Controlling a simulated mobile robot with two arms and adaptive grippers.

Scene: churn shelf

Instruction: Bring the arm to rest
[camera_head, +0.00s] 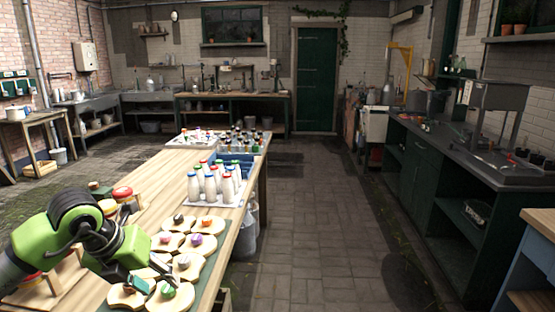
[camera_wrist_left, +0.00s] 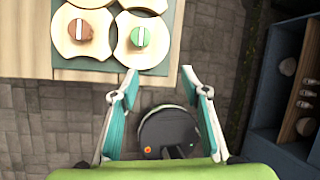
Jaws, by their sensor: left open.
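My left arm comes in from the left in the head view, and its gripper (camera_head: 142,284) is over the front end of the wooden table (camera_head: 152,178), near the pale wooden pieces. In the left wrist view my left gripper (camera_wrist_left: 160,78) is open, with its two teal-padded fingers apart and nothing held between them. My right gripper is not in view.
Several milk bottles (camera_head: 212,187) stand in a tray on the table, with more bottles further back. A dark counter with a sink (camera_head: 490,165) runs along the right. The paved aisle (camera_head: 310,220) between is clear. A dark blue shelf (camera_wrist_left: 262,95) shows at the wrist view's right.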

